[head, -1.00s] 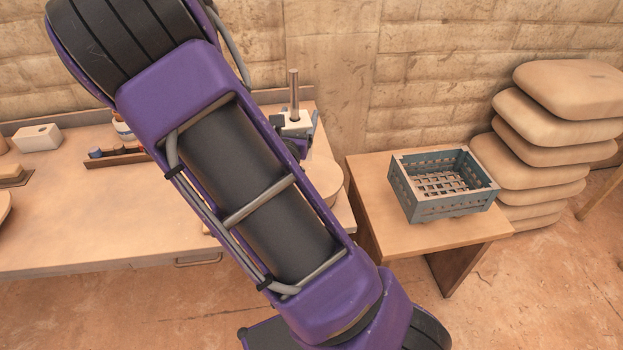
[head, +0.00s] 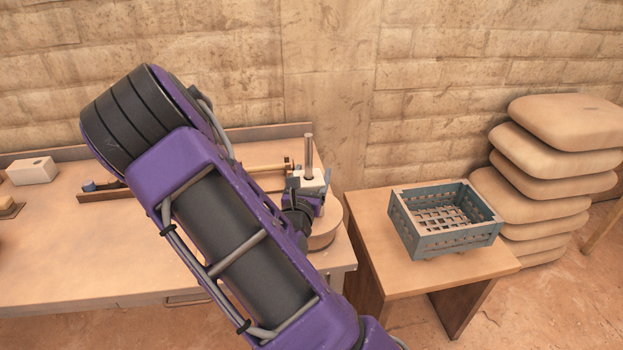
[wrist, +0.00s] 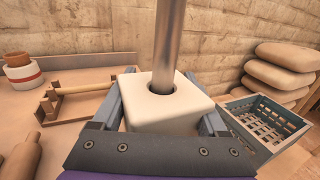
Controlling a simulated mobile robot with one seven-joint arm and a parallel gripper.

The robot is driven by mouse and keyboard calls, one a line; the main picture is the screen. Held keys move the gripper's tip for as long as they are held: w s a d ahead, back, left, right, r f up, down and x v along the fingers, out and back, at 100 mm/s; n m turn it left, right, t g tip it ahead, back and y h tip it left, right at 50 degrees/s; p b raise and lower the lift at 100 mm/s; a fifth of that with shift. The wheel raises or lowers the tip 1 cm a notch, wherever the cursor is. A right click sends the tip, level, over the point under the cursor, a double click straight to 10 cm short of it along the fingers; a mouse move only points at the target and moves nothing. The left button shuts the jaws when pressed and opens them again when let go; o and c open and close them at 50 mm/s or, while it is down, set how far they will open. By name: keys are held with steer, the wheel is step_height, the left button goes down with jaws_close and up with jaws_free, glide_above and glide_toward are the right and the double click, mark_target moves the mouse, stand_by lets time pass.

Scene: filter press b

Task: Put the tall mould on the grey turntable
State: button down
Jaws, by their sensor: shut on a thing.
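My gripper (wrist: 162,110) is shut on a white block-shaped mould (wrist: 165,122), with one finger on each side. The mould has a round hole in its top, and a grey metal rod (wrist: 168,45) stands upright in it. In the head view the white mould (head: 316,181) and rod (head: 309,150) show beyond my arm, above the right end of the bench. A round tan disc (head: 328,232) lies below them, partly hidden by my arm. I cannot tell whether it is the grey turntable, or whether the mould touches anything below.
A blue-grey crate (head: 420,243) sits on a low table (head: 375,225) to the right, beside stacked sacks (head: 550,125). On the bench (head: 90,250) are a wooden rack (wrist: 60,115), a red-banded jar (wrist: 22,78) and a pale block (head: 31,171). The bench's left front is mostly clear.

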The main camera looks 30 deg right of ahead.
mark_target(305, 189)
steer(key=shift+f, duration=0.1)
jaws_free()
steer(key=shift+s+a, duration=0.25)
steer(key=p+v, duration=0.1)
steer(key=v, duration=0.2)
steer(key=p+v, duration=0.1)
steer(key=v, duration=0.1)
steer(key=r+p+v, duration=0.1)
steer(key=v, duration=0.2)
steer(key=shift+s+a+p, duration=0.15)
steer(key=shift+s+p, duration=0.1)
steer(key=shift+p, duration=0.05)
steer(key=shift+p+v, duration=1)
steer(key=shift+p, duration=0.2)
steer(key=shift+s+a+f, duration=0.2)
steer(key=shift+s+f, duration=0.1)
steer(key=shift+f, duration=0.1)
